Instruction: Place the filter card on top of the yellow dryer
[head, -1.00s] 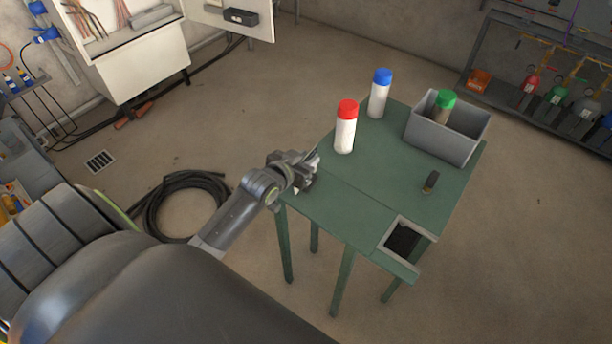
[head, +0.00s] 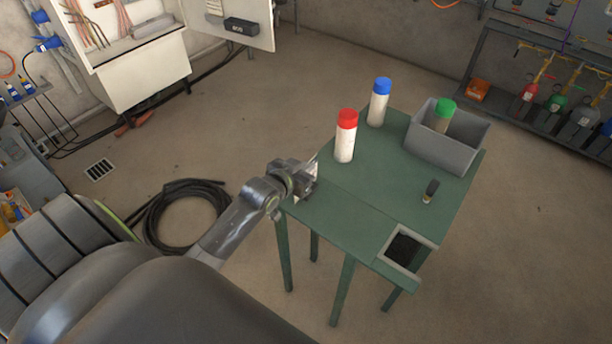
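My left gripper (head: 308,178) is at the left edge of the green table (head: 370,195), near its corner. A small pale, flat patch shows at its fingers; I cannot tell whether this is the filter card or part of the gripper, nor whether the fingers are open or shut. I see nothing else that I can name as the filter card. No yellow dryer can be made out. My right gripper is not in view.
On the table stand a red-capped white bottle (head: 345,138), a blue-capped one (head: 379,105), a small dark upright piece (head: 430,191) and a grey bin (head: 440,152) holding a green-capped bottle (head: 444,111). A grey-rimmed opening (head: 391,262) is at the front. A coiled hose (head: 155,225) lies on the floor.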

